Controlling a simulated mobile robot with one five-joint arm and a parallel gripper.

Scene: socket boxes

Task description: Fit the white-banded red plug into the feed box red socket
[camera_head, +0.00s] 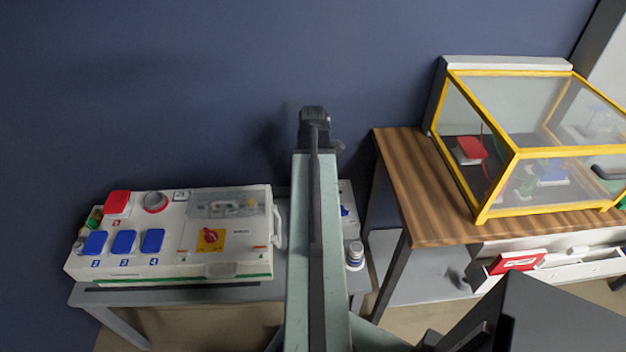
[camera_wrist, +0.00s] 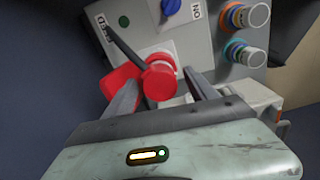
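In the wrist view, a red plug (camera_wrist: 159,82) with a pale band near its far end stands between my gripper's two dark fingers (camera_wrist: 162,78). The fingers are apart, with a small gap at the right one; the left one overlaps red in the picture. Another red part (camera_wrist: 119,83), perhaps a socket lid, is beside the plug. They are at a grey box (camera_wrist: 205,45) with a blue knob (camera_wrist: 170,6) and an "ON" label. Whether the plug sits in a socket is hidden. In the head view my arm covers most of this grey box (camera_head: 346,192).
A white box (camera_head: 225,268) at left has a red lid (camera_head: 117,203), several blue lids and a rotary switch (camera_head: 210,238). Blue and orange connectors (camera_wrist: 245,15) are right of the plug. A yellow-framed clear case (camera_head: 515,152) stands on the wooden table (camera_head: 410,185).

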